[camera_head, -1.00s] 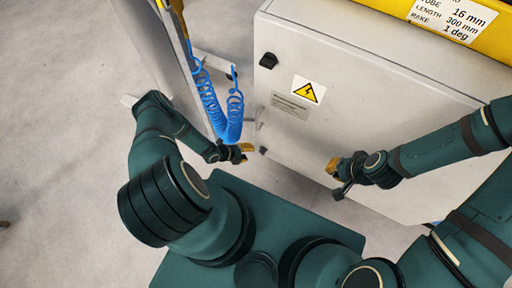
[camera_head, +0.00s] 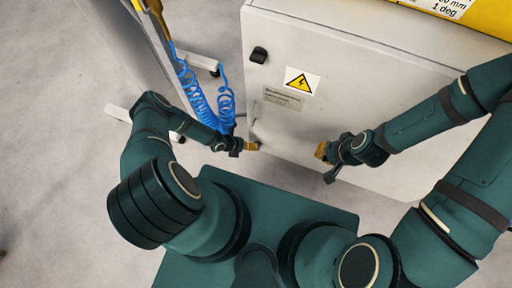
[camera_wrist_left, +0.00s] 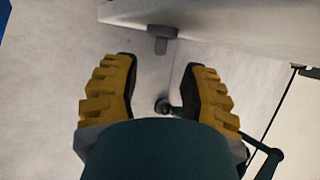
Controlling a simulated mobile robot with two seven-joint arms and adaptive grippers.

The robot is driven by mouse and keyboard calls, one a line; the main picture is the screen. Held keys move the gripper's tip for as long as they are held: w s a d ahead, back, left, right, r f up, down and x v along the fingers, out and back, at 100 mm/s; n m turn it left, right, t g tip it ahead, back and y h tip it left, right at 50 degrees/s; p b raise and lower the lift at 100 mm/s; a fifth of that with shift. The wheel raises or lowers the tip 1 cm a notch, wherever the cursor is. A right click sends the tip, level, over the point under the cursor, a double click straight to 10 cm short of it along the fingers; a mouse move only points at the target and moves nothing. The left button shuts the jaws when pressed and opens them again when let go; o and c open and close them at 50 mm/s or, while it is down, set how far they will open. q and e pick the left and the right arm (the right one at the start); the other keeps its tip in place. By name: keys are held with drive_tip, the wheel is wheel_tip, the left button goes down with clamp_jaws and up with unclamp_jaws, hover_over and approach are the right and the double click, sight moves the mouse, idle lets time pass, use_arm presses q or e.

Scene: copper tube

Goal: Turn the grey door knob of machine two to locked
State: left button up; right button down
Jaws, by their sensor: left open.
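A small dark knob (camera_head: 259,55) sits at the upper left of the pale grey cabinet door (camera_head: 345,120). It looks dark grey to black; its turn position is too small to tell. My left gripper (camera_head: 252,146), with yellow fingertips, is well below the knob, near the cabinet's lower left corner.
A yellow warning sign (camera_head: 301,82) and a small label plate (camera_head: 283,97) are on the door. Blue coiled hoses (camera_head: 205,100) hang left of the cabinet, close to my left forearm, beside a grey panel (camera_head: 130,45). Open floor (camera_head: 50,150) lies at the left.

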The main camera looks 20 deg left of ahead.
use_arm(q)
drive_tip(key=b+x, duration=0.2)
drive_tip(key=x, duration=0.4)
drive_tip(key=shift+b, duration=0.35)
clamp_jaws()
drive_tip(key=shift+w, duration=0.1)
